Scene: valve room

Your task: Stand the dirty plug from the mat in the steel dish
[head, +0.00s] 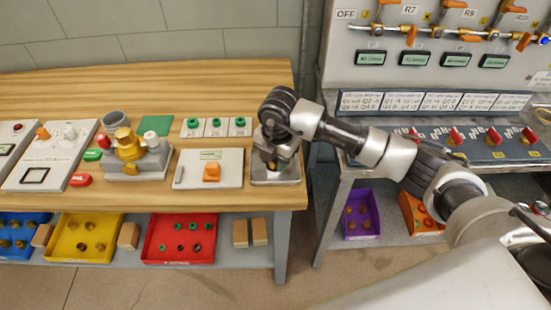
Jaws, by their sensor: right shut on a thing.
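The steel dish (288,178) is a square grey metal tray at the right end of the wooden table. My right gripper (272,163) points down over it and is shut on the plug, a small dark piece with a brownish-orange tint, mostly hidden between the fingers. The plug is low over the dish; I cannot tell whether it touches the bottom. A green square mat (155,125) lies farther left on the table, with nothing visible on it. My left gripper is not in view.
Left of the dish is a white panel with an orange knob (211,173). Behind it are white cards with green rings (215,126). A brass valve (128,146) stands farther left. The control bench (430,105) is at the right, across a gap.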

